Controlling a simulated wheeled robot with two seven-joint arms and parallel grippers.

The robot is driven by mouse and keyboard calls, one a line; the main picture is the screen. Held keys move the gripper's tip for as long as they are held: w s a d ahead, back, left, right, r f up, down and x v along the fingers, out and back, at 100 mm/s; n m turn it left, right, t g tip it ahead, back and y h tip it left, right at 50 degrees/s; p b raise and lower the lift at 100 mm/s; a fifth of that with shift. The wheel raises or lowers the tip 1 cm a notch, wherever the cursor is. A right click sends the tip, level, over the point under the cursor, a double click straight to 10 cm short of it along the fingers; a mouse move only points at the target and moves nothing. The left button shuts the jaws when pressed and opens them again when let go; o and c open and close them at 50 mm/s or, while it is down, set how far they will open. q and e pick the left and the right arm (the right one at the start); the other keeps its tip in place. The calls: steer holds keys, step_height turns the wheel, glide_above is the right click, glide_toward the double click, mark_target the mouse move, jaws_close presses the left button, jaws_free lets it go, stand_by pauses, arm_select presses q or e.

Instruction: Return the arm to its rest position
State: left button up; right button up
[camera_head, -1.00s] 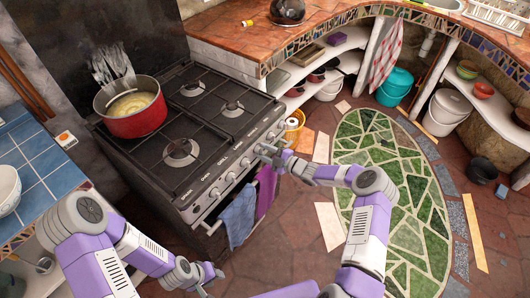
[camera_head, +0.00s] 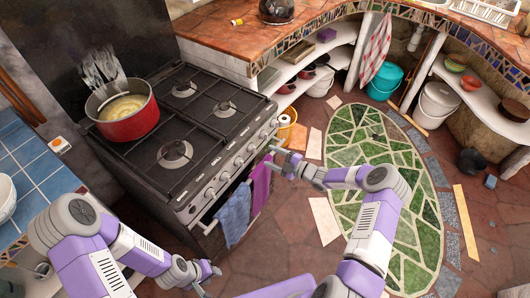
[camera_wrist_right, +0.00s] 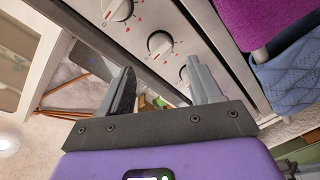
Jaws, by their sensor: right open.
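My right gripper (camera_head: 278,158) is in front of the stove's right end, close to the control knobs (camera_head: 238,161). In the right wrist view its two fingers (camera_wrist_right: 160,88) are apart with nothing between them, and stove knobs (camera_wrist_right: 160,44) show beyond them. My left gripper (camera_head: 207,278) hangs low at the bottom, in front of the stove; its fingers are too small to judge.
The black stove (camera_head: 205,130) has a front rail with a blue towel (camera_head: 234,214) and a purple towel (camera_head: 261,186); both also show in the right wrist view. A blue-tiled counter (camera_head: 35,160) is at left.

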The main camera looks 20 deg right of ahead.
steer(key=shift+s+d, duration=0.15)
steer(key=shift+s, duration=0.1)
stand_by(0.3)
steer(key=s+a+f+n+g+h, duration=0.1)
steer(key=s+a+f+n+g, duration=0.5)
steer(key=s+n, duration=0.45)
steer(key=s+a+f+n+g+h, duration=0.1)
steer(key=s+a+f+n+g, duration=0.45)
steer(key=s+a+n, duration=0.5)
steer(key=s+d+n+h, duration=0.1)
steer(key=s+n, duration=0.2)
steer(key=n, duration=0.6)
steer(key=s+n+h, duration=0.2)
steer(key=s+n, duration=0.2)
steer(key=n, duration=0.6)
steer(key=s+d+r+n+g+h, duration=0.1)
steer(key=s+n, duration=0.3)
steer(key=n, duration=0.6)
steer(key=shift+s+d+h, duration=0.15)
steer(key=shift+d+h, duration=0.15)
steer(key=shift+h, duration=0.3)
